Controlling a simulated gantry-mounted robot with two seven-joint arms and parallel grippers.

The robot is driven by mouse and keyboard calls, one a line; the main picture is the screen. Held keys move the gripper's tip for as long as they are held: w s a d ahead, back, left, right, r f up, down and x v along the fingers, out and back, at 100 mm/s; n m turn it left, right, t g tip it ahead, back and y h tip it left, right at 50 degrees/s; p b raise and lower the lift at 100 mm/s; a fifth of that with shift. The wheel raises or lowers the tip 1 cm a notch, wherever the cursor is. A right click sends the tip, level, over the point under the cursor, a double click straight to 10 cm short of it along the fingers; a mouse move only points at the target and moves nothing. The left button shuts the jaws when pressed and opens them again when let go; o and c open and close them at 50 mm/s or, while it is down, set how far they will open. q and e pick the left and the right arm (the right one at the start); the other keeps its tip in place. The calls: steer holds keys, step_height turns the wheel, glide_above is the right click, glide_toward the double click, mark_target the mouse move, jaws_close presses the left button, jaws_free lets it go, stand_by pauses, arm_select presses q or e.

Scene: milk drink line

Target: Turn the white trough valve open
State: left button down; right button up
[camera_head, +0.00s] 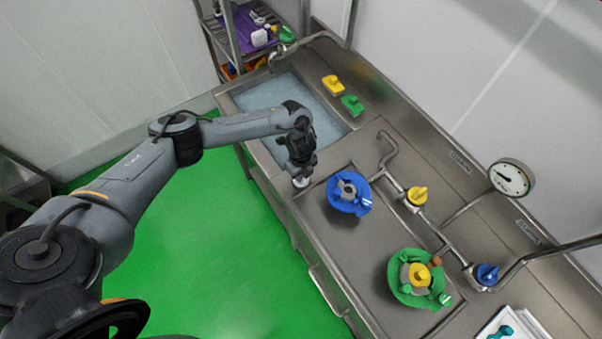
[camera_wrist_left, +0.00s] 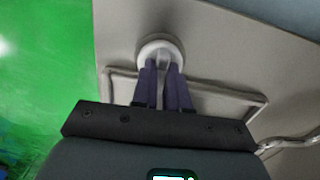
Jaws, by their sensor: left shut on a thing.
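The white trough valve (camera_head: 300,183) is a small round knob near the front edge of the steel counter, beside the water-filled trough (camera_head: 236,102). My left gripper (camera_head: 300,173) reaches down onto it from above. In the left wrist view the white valve (camera_wrist_left: 150,45) shows as a pale round rim beyond the fingertips, with a thin handle between them. The left gripper (camera_wrist_left: 163,70) is shut on this handle. The fingers hide part of it, so I cannot tell how far it is turned. My right gripper does not show.
A blue bowl-like unit (camera_head: 333,196) stands right of the gripper, and a green one (camera_head: 400,291) farther right. A yellow valve (camera_head: 416,195) and a blue valve (camera_head: 486,273) sit on the pipes behind. Yellow (camera_head: 333,84) and green (camera_head: 352,104) items lie behind the trough.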

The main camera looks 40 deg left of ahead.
arm_select(q)
steer(key=n+p, duration=0.4)
steer(key=shift+r+p, duration=0.25)
steer(key=shift+p, duration=0.05)
steer(key=n+p, duration=0.3)
steer(key=n, duration=0.1)
steer(key=shift+n+p, duration=0.35)
steer(key=shift+n, duration=0.05)
steer(key=n+p, duration=0.3)
steer(key=n, duration=0.1)
steer(key=shift+d+f+n, duration=0.1)
steer(key=shift+n, duration=0.2)
steer(key=n+p, duration=0.2)
steer(key=n, duration=0.1)
steer(key=shift+f+n, duration=0.1)
steer(key=shift+n, duration=0.4)
steer(key=c, duration=1.1)
jaws_free()
steer(key=shift+c, duration=0.2)
